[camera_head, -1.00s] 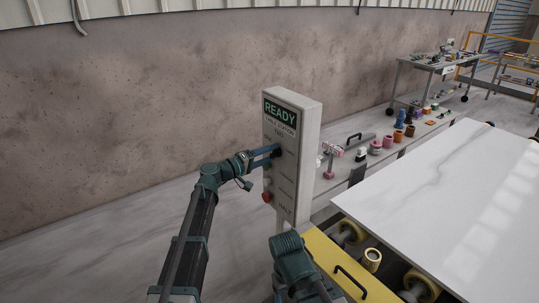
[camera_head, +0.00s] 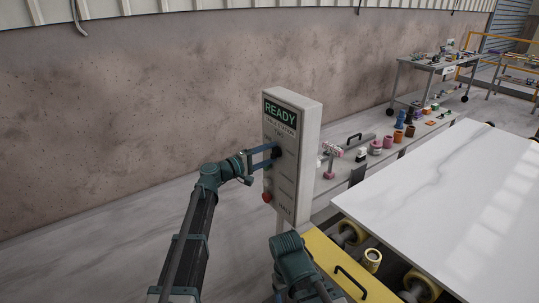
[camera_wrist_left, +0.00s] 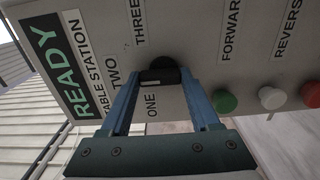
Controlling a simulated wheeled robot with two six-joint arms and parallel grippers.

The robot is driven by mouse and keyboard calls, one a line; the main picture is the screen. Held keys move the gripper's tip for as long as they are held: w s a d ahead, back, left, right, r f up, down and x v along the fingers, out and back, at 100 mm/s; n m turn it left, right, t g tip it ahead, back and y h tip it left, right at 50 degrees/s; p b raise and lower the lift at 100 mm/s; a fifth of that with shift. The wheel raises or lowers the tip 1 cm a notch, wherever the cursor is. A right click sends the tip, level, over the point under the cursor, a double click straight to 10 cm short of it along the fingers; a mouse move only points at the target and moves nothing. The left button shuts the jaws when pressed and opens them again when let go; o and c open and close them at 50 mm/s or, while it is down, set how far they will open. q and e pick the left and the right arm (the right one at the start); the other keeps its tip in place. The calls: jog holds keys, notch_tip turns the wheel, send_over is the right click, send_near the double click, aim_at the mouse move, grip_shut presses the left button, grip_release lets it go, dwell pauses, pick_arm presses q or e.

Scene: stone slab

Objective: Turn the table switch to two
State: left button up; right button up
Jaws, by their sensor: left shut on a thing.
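The table station panel (camera_head: 292,165) is a tall grey box with a READY display (camera_head: 280,113); its face also shows in the left wrist view (camera_wrist_left: 195,40). The table switch (camera_wrist_left: 160,75) is a black knob with the labels ONE, TWO and THREE around it. My left gripper (camera_head: 275,157) is at the panel face, shut on the knob. In the left wrist view, its blue fingers (camera_wrist_left: 160,80) stand on either side of the knob. Which label the knob points to cannot be told. Part of my right arm shows low in the head view; its fingertips are not visible.
Green (camera_wrist_left: 224,101), white (camera_wrist_left: 271,98) and red (camera_wrist_left: 311,94) buttons sit on the panel beside the knob. A white stone slab (camera_head: 450,200) lies on rollers at the right. A bench (camera_head: 345,170) with several tools stands behind the panel.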

pick_arm(q)
jog(key=o, duration=1.4)
jog(key=shift+c, duration=0.2)
jog(key=v, duration=1.4)
jog(key=shift+d, duration=0.1)
jog(key=x, duration=1.3)
jog(key=shift+w+d, duration=0.3)
